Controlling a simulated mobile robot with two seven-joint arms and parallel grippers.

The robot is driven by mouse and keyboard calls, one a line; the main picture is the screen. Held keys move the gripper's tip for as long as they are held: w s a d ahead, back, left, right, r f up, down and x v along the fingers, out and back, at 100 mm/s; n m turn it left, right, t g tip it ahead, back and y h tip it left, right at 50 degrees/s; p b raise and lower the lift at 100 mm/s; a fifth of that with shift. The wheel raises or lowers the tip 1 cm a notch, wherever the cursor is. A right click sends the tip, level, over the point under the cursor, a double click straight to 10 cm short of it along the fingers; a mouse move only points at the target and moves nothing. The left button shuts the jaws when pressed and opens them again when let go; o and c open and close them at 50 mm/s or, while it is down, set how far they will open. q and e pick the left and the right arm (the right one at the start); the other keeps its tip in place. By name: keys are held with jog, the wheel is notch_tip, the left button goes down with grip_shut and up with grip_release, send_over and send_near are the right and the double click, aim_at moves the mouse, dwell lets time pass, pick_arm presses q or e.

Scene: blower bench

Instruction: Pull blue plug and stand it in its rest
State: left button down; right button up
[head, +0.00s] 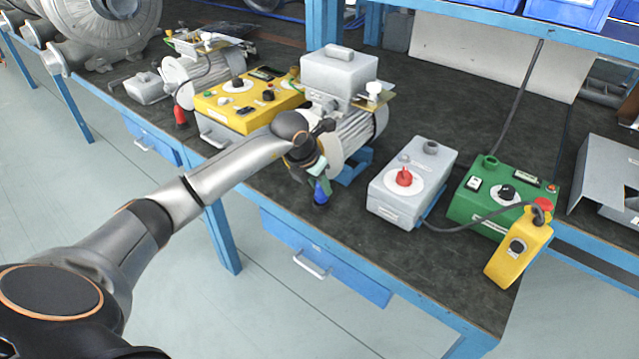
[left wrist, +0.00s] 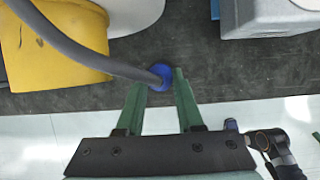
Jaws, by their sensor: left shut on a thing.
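My left gripper (head: 319,180) is at the front edge of the bench, in front of the grey motor blower (head: 358,135). It is shut on the blue plug (head: 321,193), which points down. In the left wrist view the green fingers (left wrist: 160,82) stand on either side of the blue plug (left wrist: 158,72), and a thick grey cable (left wrist: 85,62) runs from it to the upper left. I cannot tell whether the plug's lower end touches anything. I cannot make out for sure which part is its rest. My right gripper is not in view.
The yellow control box (head: 245,103), with a red plug (head: 180,116) near it, stands to the left. Dark bench top (head: 350,230) is free in front of the grey box.

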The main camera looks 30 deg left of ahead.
pick_arm(q)
jog(key=shift+f+b, duration=0.5)
jog(key=shift+f, duration=0.3)
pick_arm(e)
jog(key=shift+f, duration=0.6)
pick_arm(q)
jog(key=shift+c, duration=2.3)
grip_release()
jog(key=v, duration=1.2)
jog(key=shift+s+r, duration=0.15)
jog(key=shift+r, duration=0.15)
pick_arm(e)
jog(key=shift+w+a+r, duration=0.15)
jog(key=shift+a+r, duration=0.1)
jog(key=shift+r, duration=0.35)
